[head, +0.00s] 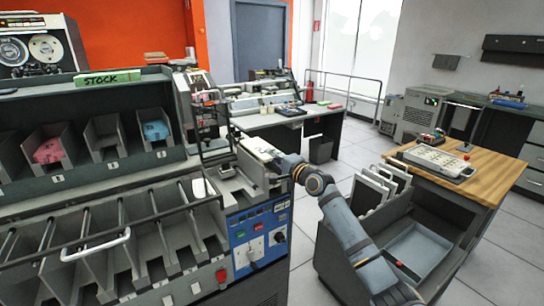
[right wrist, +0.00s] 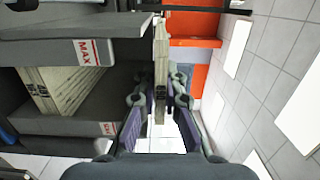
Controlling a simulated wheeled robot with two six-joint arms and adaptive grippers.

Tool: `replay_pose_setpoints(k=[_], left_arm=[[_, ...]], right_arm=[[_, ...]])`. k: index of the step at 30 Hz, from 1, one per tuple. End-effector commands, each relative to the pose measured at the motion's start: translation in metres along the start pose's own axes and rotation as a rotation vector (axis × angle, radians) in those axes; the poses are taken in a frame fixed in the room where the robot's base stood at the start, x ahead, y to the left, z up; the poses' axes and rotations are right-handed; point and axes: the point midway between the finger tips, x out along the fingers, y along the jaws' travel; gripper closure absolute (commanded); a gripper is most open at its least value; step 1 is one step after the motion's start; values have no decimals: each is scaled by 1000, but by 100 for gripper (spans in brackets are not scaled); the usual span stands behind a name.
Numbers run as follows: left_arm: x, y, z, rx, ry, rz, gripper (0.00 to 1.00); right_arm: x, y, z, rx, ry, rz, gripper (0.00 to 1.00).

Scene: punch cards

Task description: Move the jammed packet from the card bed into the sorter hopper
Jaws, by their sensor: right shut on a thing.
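My right gripper (right wrist: 160,112) is shut on a thin cream packet (right wrist: 161,62) of cards, seen edge-on and upright between the fingers in the right wrist view. To its left is a grey bay with red MAX labels (right wrist: 90,52) that holds a thick stack of cards (right wrist: 50,88); I cannot tell whether this is the hopper or the card bed. In the head view my right gripper (head: 284,166) is at the right end of the sorter (head: 250,225), beside its pale top, and the packet is not clear there. My left gripper is not in view.
A rack with pink cards (head: 49,150) and blue cards (head: 155,131) stands at left, above slanted sorter pockets. A grey cart (head: 345,270) with trays and a wooden-topped desk (head: 480,175) stand at right. Tiled floor lies open beyond the sorter.

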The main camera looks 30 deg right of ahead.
Motion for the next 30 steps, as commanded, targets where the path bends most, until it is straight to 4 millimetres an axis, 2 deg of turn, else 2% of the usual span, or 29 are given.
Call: replay_pose_setpoints(k=[6,15,24,30], left_arm=[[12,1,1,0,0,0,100],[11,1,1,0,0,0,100],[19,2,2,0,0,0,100],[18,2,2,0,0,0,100]], right_arm=[[0,17,0,-1,0,0,100],[0,17,0,0,0,-1,100],[0,30,1,2,0,0,100],[0,29,0,1,0,-1,100]])
